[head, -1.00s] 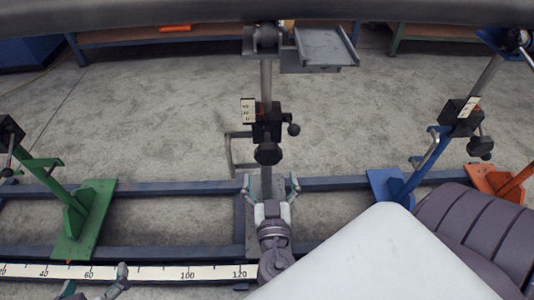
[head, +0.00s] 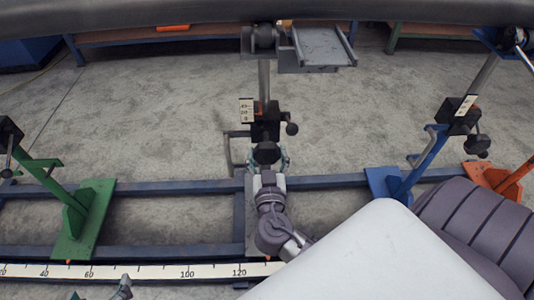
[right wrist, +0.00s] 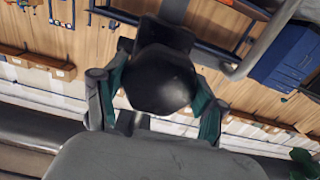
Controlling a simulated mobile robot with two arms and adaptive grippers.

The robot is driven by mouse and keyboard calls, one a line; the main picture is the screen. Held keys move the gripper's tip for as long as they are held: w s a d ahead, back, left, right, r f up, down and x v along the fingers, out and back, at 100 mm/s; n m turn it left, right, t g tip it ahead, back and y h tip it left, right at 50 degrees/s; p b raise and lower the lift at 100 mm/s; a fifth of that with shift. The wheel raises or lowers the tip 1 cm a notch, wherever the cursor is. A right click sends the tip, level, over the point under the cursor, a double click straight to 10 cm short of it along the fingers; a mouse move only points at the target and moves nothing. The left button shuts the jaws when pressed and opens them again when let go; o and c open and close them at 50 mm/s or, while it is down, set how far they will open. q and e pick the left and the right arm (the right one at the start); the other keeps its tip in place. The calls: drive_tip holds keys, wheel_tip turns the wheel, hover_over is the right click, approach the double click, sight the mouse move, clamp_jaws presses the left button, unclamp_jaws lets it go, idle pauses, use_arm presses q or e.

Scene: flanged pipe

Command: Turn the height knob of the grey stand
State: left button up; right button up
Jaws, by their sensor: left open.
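The grey stand (head: 264,80) rises in the middle of the head view, with a V-shaped support on top and a black clamp block (head: 265,130) with a small scale. Its black height knob (head: 266,153) faces me and fills the middle of the right wrist view (right wrist: 160,80). My right gripper (head: 268,160) is at the knob, with one finger on each side of it. The fingers look spread, and contact with the knob is unclear. My left gripper (head: 98,293) is open and empty at the bottom left, only its fingertips showing.
A black side handle (head: 291,129) sticks out right of the clamp block. A large dark pipe (head: 180,14) crosses above. A green stand (head: 75,215) is at left, a blue one (head: 400,185) at right. Floor rails and a ruler (head: 140,272) lie below.

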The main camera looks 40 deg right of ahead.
drive_tip(key=c, duration=0.4)
drive_tip(key=shift+c, duration=0.2)
drive_tip(key=shift+n, duration=0.3)
